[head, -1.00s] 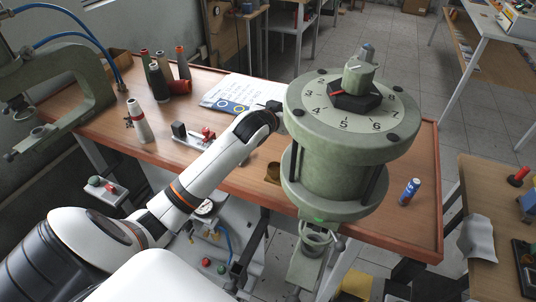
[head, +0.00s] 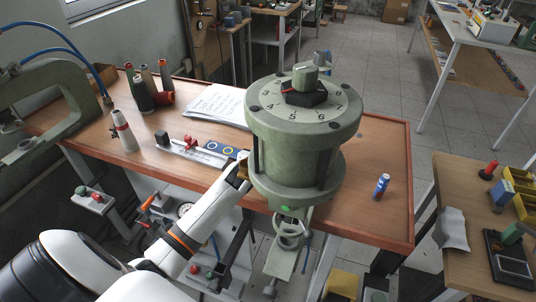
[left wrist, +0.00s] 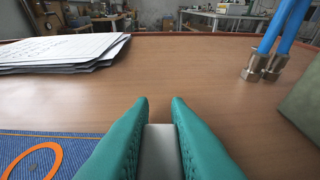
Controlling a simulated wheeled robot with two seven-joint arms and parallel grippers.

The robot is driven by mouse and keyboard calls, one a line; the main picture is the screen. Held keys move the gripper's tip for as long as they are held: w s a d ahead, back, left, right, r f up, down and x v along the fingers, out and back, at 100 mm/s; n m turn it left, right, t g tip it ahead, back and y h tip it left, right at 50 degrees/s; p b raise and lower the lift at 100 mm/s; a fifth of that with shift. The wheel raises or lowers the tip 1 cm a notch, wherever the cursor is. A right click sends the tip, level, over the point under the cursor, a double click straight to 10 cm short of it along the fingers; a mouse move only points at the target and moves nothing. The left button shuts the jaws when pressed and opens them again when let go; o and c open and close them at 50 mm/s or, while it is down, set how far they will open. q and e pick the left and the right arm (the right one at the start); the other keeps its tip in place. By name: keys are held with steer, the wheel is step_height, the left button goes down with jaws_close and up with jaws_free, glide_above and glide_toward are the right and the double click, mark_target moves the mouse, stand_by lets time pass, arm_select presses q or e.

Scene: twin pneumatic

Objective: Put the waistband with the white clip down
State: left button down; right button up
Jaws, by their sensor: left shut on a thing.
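The waistband is a strip of blue denim with yellow-orange rings (head: 222,149), left of my left gripper over the front half of the wooden table. In the left wrist view the denim (left wrist: 55,150) fills the lower left, with one orange ring on it. My left gripper (left wrist: 160,103) has teal fingers shut on a pale grey-white piece (left wrist: 160,150), which looks like the white clip. In the head view the gripper (head: 243,160) is partly hidden by the green cylinder machine. I cannot tell whether the waistband touches the table. My right gripper is not in view.
The green machine with a numbered dial (head: 303,130) stands close right of my left gripper. White papers (head: 217,104) lie behind the waistband. A ruler with a red slider (head: 190,145), thread cones (head: 145,93) and a blue canister (head: 381,186) are on the table (head: 372,150).

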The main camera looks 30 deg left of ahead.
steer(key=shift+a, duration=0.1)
arm_select(q)
steer(key=c, duration=1.5)
jaws_free()
steer(key=shift+o, duration=0.7)
steer(key=shift+f, duration=0.1)
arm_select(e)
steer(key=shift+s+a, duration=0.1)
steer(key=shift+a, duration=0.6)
arm_select(q)
steer(key=shift+s+d+r, duration=0.1)
steer(key=shift+s+r, duration=0.05)
steer(key=shift+r, duration=0.1)
steer(key=v, duration=1.1)
steer(key=shift+s+r+b, duration=0.1)
steer(key=shift+s+b, duration=0.2)
steer(key=shift+s, duration=0.05)
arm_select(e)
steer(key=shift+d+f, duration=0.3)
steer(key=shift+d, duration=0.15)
